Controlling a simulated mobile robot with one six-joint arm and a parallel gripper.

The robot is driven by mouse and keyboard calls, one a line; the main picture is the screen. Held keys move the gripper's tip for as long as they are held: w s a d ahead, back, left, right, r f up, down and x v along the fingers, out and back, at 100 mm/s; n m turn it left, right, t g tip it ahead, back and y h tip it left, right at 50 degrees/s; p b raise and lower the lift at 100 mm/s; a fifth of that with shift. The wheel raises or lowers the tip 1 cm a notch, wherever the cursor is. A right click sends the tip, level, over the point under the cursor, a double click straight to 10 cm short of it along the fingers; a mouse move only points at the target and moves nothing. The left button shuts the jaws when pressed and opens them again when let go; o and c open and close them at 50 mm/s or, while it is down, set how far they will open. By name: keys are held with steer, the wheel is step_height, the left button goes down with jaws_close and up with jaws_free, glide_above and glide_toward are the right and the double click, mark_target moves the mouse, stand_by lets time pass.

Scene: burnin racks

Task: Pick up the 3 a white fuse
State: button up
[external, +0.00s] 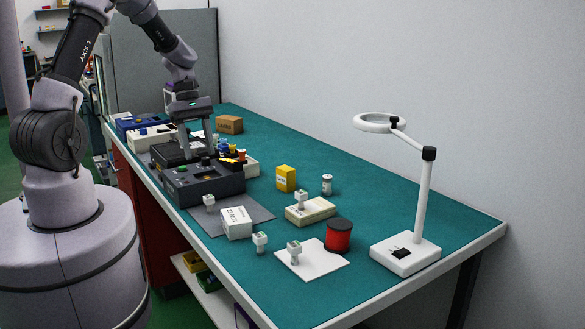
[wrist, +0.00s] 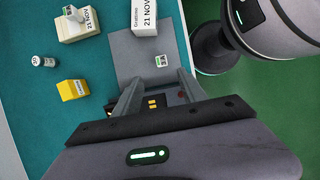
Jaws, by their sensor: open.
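A small white fuse (wrist: 162,61) whose green-edged label seems to read "3 A" is on the grey mat (wrist: 128,50) in the wrist view, just beyond my fingertips. It also shows in the external view as a white fuse (external: 209,202) at the near side of the dark test unit (external: 208,187). My gripper (wrist: 161,76) is open and empty. In the external view my gripper (external: 199,152) points down above the dark unit, farther back than the fuse. Other similar fuses stand on the bench (external: 260,243), on a white card (external: 294,254) and on a cream block (external: 301,200).
A white carton (external: 236,223) stands close to the fuse on the mat (external: 262,213). A yellow box (external: 285,178), red spool (external: 338,236) and magnifier lamp (external: 405,254) stand farther right.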

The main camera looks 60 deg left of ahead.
steer(key=b, duration=0.3)
glide_toward(208, 196)
steer(key=x, duration=0.5)
steer(key=shift+w+d, duration=0.15)
steer(key=shift+w, duration=0.05)
steer(key=b+x, duration=0.3)
steer(key=x, duration=0.2)
steer(key=shift+s+f, duration=0.15)
steer(key=shift+f, duration=0.15)
steer(key=shift+r, duration=0.15)
steer(key=shift+c, duration=0.4)
jaws_close()
